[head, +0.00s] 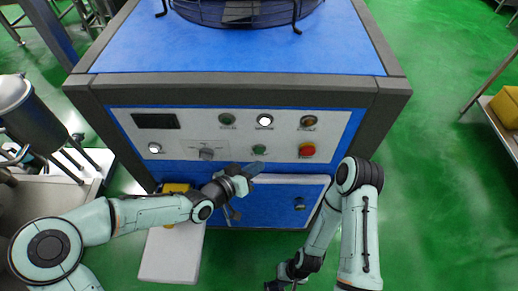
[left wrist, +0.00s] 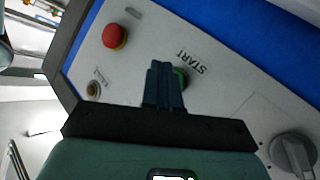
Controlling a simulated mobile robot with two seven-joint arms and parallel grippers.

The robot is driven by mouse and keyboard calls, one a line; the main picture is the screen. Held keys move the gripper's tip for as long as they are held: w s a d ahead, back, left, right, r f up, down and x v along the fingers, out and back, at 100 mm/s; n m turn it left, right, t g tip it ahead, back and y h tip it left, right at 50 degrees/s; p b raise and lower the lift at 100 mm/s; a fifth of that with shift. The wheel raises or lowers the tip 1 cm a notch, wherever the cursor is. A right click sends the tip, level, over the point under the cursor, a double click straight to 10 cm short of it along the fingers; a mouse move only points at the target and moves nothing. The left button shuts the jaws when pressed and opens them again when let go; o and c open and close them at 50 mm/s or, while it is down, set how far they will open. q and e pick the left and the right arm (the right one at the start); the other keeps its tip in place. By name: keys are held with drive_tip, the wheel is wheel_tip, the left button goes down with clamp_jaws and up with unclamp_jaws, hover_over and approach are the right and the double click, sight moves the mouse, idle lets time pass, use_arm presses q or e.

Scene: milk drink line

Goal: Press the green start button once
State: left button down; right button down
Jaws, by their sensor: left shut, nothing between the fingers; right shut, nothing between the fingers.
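The green start button (head: 259,149) is on the white control panel (head: 345,122) of the blue machine, in the lower row, left of the red button. In the left wrist view the start button (left wrist: 182,76) shows partly behind my fingers, beside the printed word START. My left gripper (head: 258,168) is shut and empty, its tip just below the button in the head view. In the left wrist view my left gripper (left wrist: 163,70) overlaps the button's edge; I cannot tell if it touches. My right gripper (head: 280,286) is low at the bottom edge, shut, partly cut off.
A red mushroom button (head: 307,150) is right of the start button. A dark rotary knob (head: 207,154) is to its left. Three round lamps or buttons, the middle one white (head: 265,121), sit above. Green floor (head: 440,190) is open at right.

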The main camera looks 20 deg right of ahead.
use_arm(q)
drive_tip(key=shift+w+d, duration=0.2)
drive_tip(key=shift+w, duration=0.5)
drive_tip(key=shift+w, duration=0.15)
idle(1.5)
drive_tip(key=shift+w+d, duration=0.1)
drive_tip(key=shift+w, duration=0.15)
drive_tip(key=shift+w+d+p, duration=0.15)
drive_tip(key=shift+w+p, duration=0.15)
drive_tip(key=shift+w, duration=0.1)
idle(0.8)
drive_tip(key=shift+s, duration=0.1)
drive_tip(key=shift+s+a+b, duration=0.25)
drive_tip(key=shift+s+b, duration=0.25)
drive_tip(key=shift+s, duration=0.25)
